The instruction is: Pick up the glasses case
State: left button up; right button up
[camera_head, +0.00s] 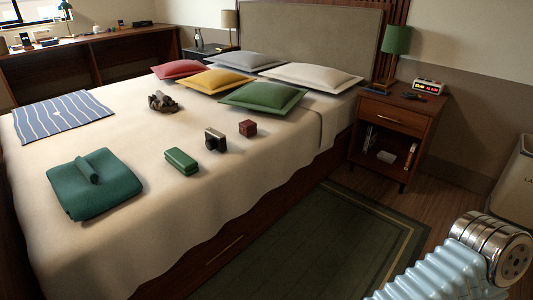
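A small dark green oblong case (181,160) lies on the cream bedspread, near the bed's right side in the head view. It has a seam along its side and looks like the glasses case. It lies between a folded green towel and a small camera, apart from both. Nothing covers it. Neither of my grippers is in view.
On the bed (150,240) lie a folded green towel (110,198) with a small roll on it, a camera (215,139), a dark red cube (248,128), a dark brown item (162,103), a striped cloth (62,117) and several pillows. A nightstand (396,125) stands right; a rug (325,245) covers the floor.

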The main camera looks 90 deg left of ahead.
aim_at(181, 161)
jog(key=u, duration=3.6)
jog(key=k+l, duration=0.05)
